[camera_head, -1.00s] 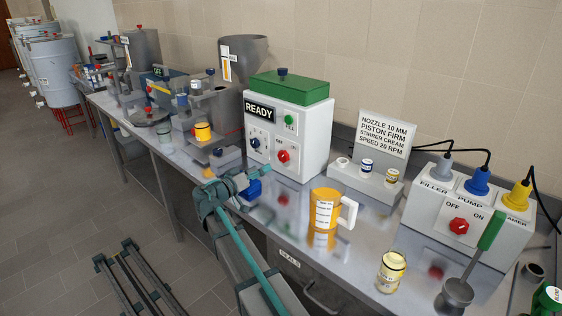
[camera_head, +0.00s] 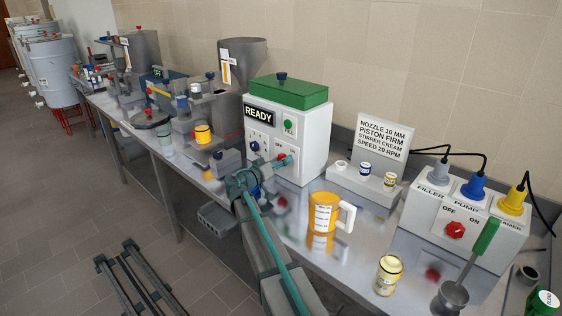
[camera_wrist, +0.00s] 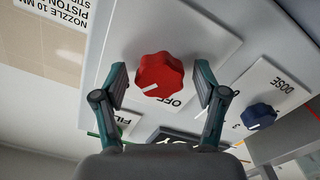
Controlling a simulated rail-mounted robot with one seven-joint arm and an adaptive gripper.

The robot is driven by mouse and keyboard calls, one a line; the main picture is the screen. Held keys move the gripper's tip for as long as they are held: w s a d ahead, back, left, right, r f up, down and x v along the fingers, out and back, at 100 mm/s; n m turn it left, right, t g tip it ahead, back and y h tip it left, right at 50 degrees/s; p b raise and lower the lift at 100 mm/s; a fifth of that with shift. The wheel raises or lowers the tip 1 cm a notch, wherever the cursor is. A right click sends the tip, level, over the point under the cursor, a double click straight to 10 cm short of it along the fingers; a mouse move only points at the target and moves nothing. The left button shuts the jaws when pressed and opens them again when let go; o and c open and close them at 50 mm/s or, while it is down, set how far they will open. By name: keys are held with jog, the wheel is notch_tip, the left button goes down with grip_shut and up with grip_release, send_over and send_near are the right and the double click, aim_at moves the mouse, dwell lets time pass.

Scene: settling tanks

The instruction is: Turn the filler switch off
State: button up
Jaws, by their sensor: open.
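The filler (camera_head: 300,130) is a white box with a green top and a READY display. Its red switch knob (camera_wrist: 160,76) fills the middle of the wrist view, beside an OFF label; the white line on it points left in that view. My gripper (camera_wrist: 161,80) is open, with one finger on each side of the knob and small gaps showing. In the head view the gripper (camera_head: 284,159) reaches the front of the filler and partly covers the red knob.
A blue DOSE knob (camera_wrist: 258,116) and a green FILL button (camera_head: 288,126) are on the same panel. An orange jug (camera_head: 322,212) stands in front on the steel bench. A second red OFF/ON switch (camera_head: 455,230) is on the plug box at right.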

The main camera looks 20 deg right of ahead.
jog(key=c, duration=1.2)
jog(key=shift+o, duration=0.2)
